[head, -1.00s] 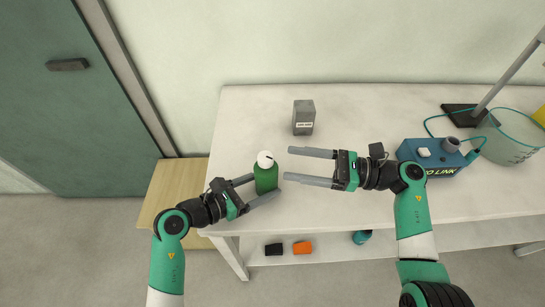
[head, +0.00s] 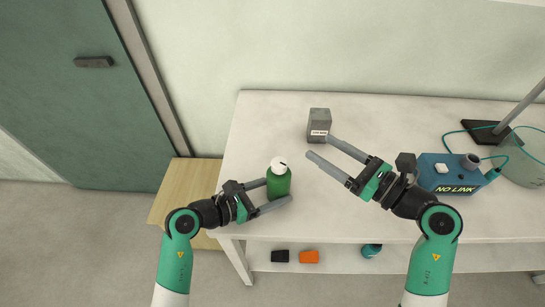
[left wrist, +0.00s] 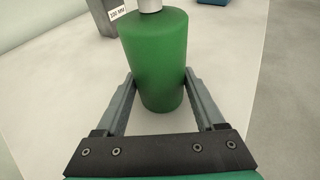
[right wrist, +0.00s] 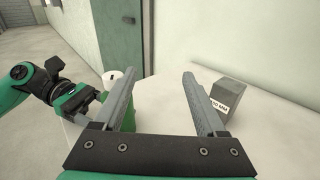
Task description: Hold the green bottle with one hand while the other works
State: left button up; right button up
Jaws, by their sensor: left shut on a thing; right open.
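The green bottle (head: 279,184) with a white cap (head: 279,165) stands upright on the white bench, near its left front edge. My left gripper (head: 278,191) is shut on it, one finger on either side. In the left wrist view the bottle (left wrist: 157,55) fills the space between the fingers. My right gripper (head: 320,147) is open and empty, to the right of the bottle, its fingers pointing up and left near a grey block. In the right wrist view the bottle (right wrist: 123,128) shows partly hidden behind the left finger.
The grey block (head: 319,121) with a label ending in MM stands behind the bottle. A blue box (head: 450,174) reading NO LINK, a stand and a clear vessel (head: 525,160) are at right. Black and orange items (head: 309,257) lie on a lower shelf.

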aim_at(279, 165)
jog(key=s+a+f, duration=0.4)
jog(key=s, duration=0.4)
jog(key=x, duration=1.2)
jog(key=shift+w+d+t, duration=0.3)
jog(key=shift+w+t, duration=0.1)
jog(key=shift+r, duration=0.1)
jog(key=shift+c, duration=0.2)
grip_shut()
